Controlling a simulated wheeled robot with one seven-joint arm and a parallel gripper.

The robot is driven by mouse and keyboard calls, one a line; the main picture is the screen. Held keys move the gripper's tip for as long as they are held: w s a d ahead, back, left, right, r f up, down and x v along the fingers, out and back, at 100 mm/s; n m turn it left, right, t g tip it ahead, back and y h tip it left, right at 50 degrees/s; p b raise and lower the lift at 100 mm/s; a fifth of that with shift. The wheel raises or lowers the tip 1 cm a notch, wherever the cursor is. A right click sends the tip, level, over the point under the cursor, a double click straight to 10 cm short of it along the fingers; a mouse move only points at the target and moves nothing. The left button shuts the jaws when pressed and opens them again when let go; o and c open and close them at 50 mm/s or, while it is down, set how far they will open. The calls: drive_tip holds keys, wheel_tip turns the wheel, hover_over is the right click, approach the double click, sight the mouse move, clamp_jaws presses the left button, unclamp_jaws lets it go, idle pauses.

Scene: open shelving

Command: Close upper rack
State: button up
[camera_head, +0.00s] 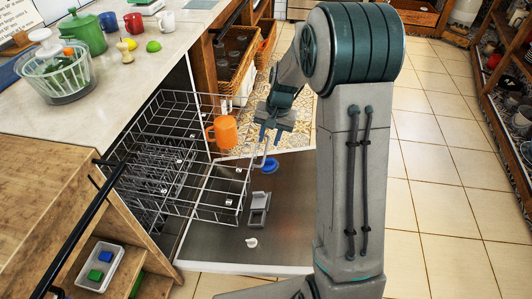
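The upper rack (196,112) is a white wire basket pulled well out of the open dishwasher under the counter at left. An orange mug (223,132) sits in it near its front right side. My gripper (271,135) points down just right of the rack's front edge, close to a wire loop there. Its two fingers look apart, with nothing visible between them. I cannot tell whether a finger touches the rack. My arm hides part of the area to the right.
The dishwasher door (215,255) lies open and flat, with a blue object (270,165), a grey dispenser part (259,208) and a small white cup (251,242). The counter (170,45) holds a green pot (84,33) and a glass bowl (56,75). Floor at right is clear.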

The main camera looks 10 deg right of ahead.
sight(264, 155)
drive_tip(key=f, duration=0.2)
drive_tip(key=f+b, duration=0.1)
drive_tip(key=f, duration=0.1)
drive_tip(key=a+f, duration=0.1)
drive_tip(key=f, duration=0.1)
drive_tip(key=shift+w+f, duration=0.1)
drive_tip(key=shift+w, duration=0.1)
drive_tip(key=shift+c, duration=0.3)
clamp_jaws()
